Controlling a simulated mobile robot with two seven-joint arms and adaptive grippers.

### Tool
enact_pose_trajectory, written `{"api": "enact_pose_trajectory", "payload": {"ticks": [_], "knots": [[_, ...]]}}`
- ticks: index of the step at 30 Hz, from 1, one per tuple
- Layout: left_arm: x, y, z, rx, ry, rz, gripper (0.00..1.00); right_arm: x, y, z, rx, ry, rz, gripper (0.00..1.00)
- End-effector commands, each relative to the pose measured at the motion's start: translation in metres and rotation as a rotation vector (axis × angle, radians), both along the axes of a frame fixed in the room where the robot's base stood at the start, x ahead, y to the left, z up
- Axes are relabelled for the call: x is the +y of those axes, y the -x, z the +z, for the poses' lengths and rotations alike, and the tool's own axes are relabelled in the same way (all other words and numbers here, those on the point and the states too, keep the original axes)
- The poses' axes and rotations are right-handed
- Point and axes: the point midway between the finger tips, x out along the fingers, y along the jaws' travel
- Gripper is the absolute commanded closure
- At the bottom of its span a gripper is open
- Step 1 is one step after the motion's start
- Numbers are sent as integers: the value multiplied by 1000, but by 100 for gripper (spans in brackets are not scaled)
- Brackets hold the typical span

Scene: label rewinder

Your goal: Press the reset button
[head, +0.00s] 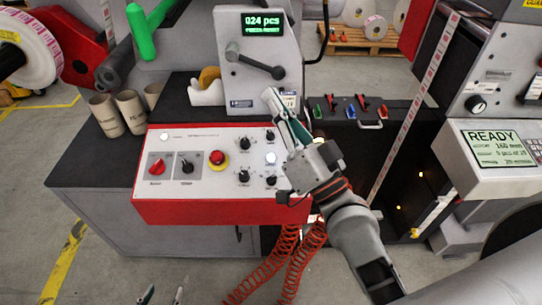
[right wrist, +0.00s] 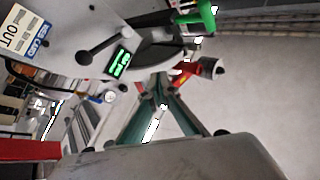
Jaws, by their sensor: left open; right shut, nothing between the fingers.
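The red control box (head: 215,211) has a pale panel with several knobs, a red mushroom button (head: 217,158) on a yellow ring and a lit white button (head: 271,158). The labels are too small to tell which control is the reset button. A counter display (head: 262,24) above reads "024 pcs" in green; it also shows in the right wrist view (right wrist: 118,63). My right gripper (head: 270,96) is shut and empty, above the panel's upper right edge, in front of the grey machine. My left gripper (head: 162,294) is open and empty at the bottom edge, before the cabinet.
A black lever (head: 255,61) sits on the grey machine close above my right gripper. A tape roll (head: 208,88) and cardboard cores (head: 106,115) stand behind the panel. A label web (head: 407,118) runs down at the right. Red coiled hoses (head: 288,265) hang below the box.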

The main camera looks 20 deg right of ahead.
Motion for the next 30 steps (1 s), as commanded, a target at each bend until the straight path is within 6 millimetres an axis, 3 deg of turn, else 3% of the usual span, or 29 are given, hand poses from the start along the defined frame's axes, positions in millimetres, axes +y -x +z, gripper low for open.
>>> {"api": "enact_pose_trajectory", "payload": {"ticks": [3,8,11,17,23,30], "knots": [[0,0,1,-1,0,0,54,-28,-4,33,-56,-243,-26,100],[0,0,1,-1,0,0,54,-71,-13,48,-72,-567,-72,100],[0,0,2,-2,1,0,54,-95,-22,44,-48,-764,-104,100],[0,0,2,-2,1,0,54,-122,-46,7,77,-1137,-168,100],[0,-1,3,-2,1,0,54,-111,-68,-53,312,-1457,-228,100],[0,-1,3,-2,1,0,54,-55,-76,-119,664,-1702,-280,100]]}}
